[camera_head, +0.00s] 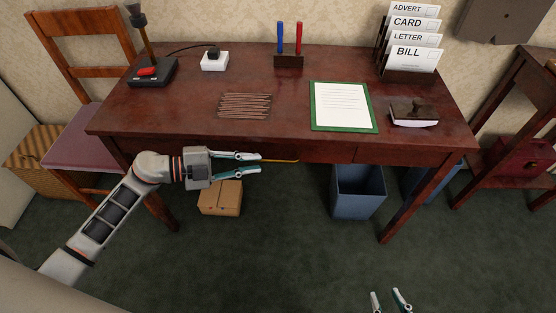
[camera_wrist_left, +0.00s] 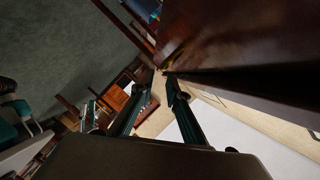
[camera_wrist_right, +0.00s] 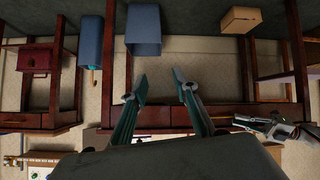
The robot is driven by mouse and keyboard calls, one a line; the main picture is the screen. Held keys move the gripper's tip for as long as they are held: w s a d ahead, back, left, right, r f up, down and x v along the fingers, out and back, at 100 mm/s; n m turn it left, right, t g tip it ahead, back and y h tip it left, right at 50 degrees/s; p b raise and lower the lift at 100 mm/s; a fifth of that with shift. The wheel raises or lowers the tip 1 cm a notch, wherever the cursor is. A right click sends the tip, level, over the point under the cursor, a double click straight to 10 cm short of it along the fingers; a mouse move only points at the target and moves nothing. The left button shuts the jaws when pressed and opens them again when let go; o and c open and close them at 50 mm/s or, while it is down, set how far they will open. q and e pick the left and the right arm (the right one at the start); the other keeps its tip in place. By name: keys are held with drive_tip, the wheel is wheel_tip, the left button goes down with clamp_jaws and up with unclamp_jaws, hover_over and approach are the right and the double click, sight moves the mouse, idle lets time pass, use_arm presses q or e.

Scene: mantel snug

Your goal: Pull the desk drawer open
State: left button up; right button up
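The dark red wooden desk (camera_head: 190,115) stands against the wall. Its drawer front (camera_head: 326,156) is under the front edge of the top and looks flush with the desk; the left part is hidden by my gripper. A thin brass handle (camera_head: 283,160) runs along the drawer front. My left gripper (camera_head: 260,163) is open just left of the handle, its fingers pointing right along the desk front. The left wrist view shows the open fingers near the desk's dark front; contact with the handle cannot be told. My right gripper (camera_head: 386,294) is open and empty, low in front of the desk.
A wooden chair (camera_head: 85,125) stands left of the desk. A cardboard box (camera_head: 221,198) and a blue bin (camera_head: 358,190) are on the floor beneath it. A letter rack (camera_head: 408,75), a green-edged paper (camera_head: 342,106) and pens are on top. The green floor in front is clear.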

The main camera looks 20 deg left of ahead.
sight(271, 161)
use_arm(q)
drive_tip(key=b+x, duration=0.1)
drive_tip(key=x, duration=0.6)
drive_tip(key=shift+w+d, duration=0.15)
drive_tip(key=shift+d, duration=0.15)
drive_tip(key=shift+c, duration=0.3)
clamp_jaws()
